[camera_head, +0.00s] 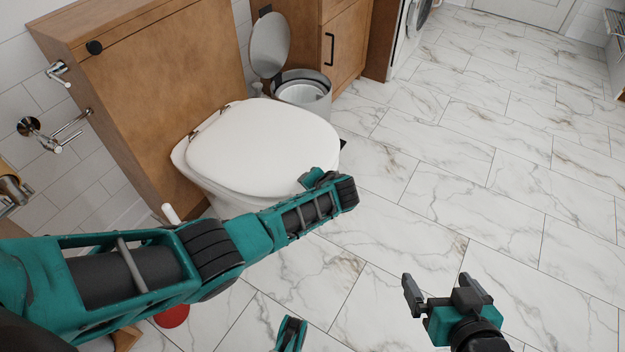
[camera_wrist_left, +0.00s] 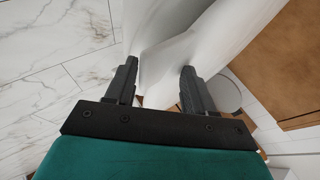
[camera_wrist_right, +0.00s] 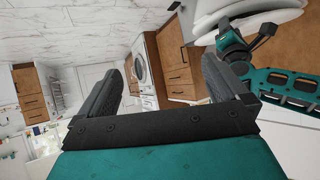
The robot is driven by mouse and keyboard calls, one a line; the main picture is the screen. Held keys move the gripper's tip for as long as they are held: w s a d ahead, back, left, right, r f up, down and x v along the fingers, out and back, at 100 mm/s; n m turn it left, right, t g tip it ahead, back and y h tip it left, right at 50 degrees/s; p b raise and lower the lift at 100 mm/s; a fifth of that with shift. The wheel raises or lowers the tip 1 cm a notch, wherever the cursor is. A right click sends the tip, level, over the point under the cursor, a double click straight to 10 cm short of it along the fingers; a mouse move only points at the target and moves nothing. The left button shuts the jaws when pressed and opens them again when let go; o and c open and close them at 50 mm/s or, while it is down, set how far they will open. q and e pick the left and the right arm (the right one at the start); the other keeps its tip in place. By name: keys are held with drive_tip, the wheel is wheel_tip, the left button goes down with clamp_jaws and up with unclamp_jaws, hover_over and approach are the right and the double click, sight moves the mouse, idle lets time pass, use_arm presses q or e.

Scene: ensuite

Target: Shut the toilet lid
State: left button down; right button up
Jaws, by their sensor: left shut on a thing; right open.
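The toilet lid (camera_head: 262,147) is white and lies down flat or nearly flat over the bowl in the head view. Its rounded front edge also shows in the right wrist view (camera_wrist_right: 262,8). My left arm reaches across in front of the toilet, and the left fingertips are hidden in the head view. In the left wrist view my left gripper (camera_wrist_left: 160,70) has its fingers on either side of a white toilet part, shut on it. Whether that is lid or rim is hard to tell. My right gripper (camera_head: 443,291) is open and empty above the floor.
A wooden panel (camera_head: 160,85) stands behind the toilet. A round bin (camera_head: 303,94) with its grey lid raised stands beyond it, beside a wooden cabinet (camera_head: 343,50). A paper holder (camera_head: 60,135) is on the left wall. The marble floor at right is clear.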

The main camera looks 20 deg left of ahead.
use_arm(q)
drive_tip(key=shift+w+a+r, duration=0.15)
drive_tip(key=shift+w+a, duration=0.1)
drive_tip(key=shift+a, duration=0.5)
use_arm(e)
drive_tip(key=shift+a+r, duration=0.1)
drive_tip(key=shift+r, duration=0.05)
use_arm(q)
drive_tip(key=c, duration=1)
unclamp_jaws()
drive_tip(key=shift+c, duration=0.8)
drive_tip(key=shift+s+d+r+p, duration=0.1)
drive_tip(key=shift+r+p, duration=0.15)
drive_tip(key=shift+p, duration=0.1)
drive_tip(key=p+v, duration=0.2)
drive_tip(key=v, duration=0.1)
drive_tip(key=p+v, duration=0.2)
drive_tip(key=v, duration=0.2)
drive_tip(key=p+v, duration=0.2)
drive_tip(key=v, duration=0.2)
drive_tip(key=shift+s+d+f, duration=0.1)
drive_tip(key=shift+s+d, duration=0.05)
drive_tip(key=shift+d, duration=0.2)
drive_tip(key=shift+c, duration=0.3)
drive_tip(key=shift+s+d+r, duration=0.4)
use_arm(e)
drive_tip(key=r, duration=0.2)
drive_tip(key=d+r, duration=0.1)
drive_tip(key=r, duration=0.2)
drive_tip(key=shift+s, duration=0.15)
